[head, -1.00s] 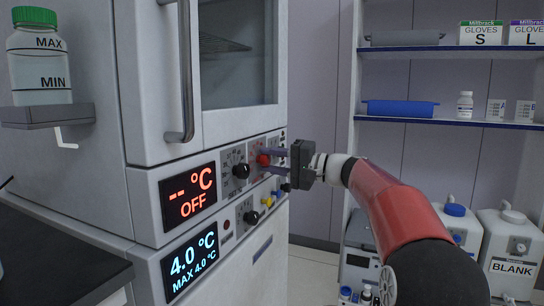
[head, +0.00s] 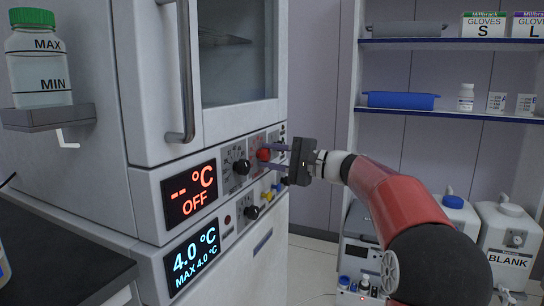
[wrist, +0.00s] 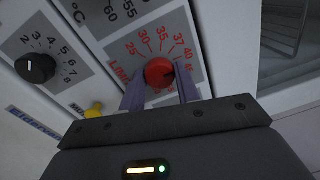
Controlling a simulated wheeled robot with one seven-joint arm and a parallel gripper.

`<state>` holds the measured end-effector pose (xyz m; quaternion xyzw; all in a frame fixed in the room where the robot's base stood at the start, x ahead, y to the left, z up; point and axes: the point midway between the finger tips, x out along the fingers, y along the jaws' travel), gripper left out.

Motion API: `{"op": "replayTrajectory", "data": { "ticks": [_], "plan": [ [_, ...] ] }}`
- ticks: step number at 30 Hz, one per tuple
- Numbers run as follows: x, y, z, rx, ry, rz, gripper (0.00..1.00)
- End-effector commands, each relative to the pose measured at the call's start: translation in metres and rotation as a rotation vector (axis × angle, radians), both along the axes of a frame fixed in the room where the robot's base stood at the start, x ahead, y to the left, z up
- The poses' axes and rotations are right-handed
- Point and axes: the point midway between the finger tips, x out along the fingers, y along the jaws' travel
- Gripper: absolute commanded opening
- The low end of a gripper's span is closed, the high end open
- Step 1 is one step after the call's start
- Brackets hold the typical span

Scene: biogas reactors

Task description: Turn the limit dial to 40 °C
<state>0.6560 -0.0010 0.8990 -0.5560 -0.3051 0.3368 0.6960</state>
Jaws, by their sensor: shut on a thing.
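The red limit dial (head: 264,155) is on the upper control panel of the white cabinet. In the wrist view the dial (wrist: 159,72) sits within a red printed scale (wrist: 158,48) marked 25, 30, 35, 37 and 40, with "LIMIT" at its left. My gripper (head: 268,157) reaches the panel from the right. Its two purple fingers stand on either side of the dial and are shut on it; the gripper also shows in the wrist view (wrist: 160,88). The dial's pointer is too unclear to read exactly.
A black dial (head: 241,167) is left of the red one, and another black dial (head: 251,213) is below. The upper display (head: 189,194) reads "-- °C OFF"; the lower (head: 190,257) reads 4.0 °C, MAX 4.0 °C.

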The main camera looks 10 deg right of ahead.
Motion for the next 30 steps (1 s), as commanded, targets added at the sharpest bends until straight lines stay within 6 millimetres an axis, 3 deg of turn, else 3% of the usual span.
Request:
{"op": "replayTrajectory", "data": {
  "ticks": [4, 5, 10, 20, 30],
  "plan": [
    [0.000, -0.001, 0.000, 0.000, 0.000, -0.002, 0.09],
    [0.000, -0.001, 0.000, 0.000, 0.000, -0.002, 0.33],
    [0.000, -0.001, 0.000, -0.001, 0.000, -0.002, 0.54],
    [-0.002, -0.004, -0.001, -0.001, -0.001, -0.002, 0.54],
    [-0.033, -0.048, -0.004, -0.002, -0.001, -0.005, 0.54]
  ]
}}
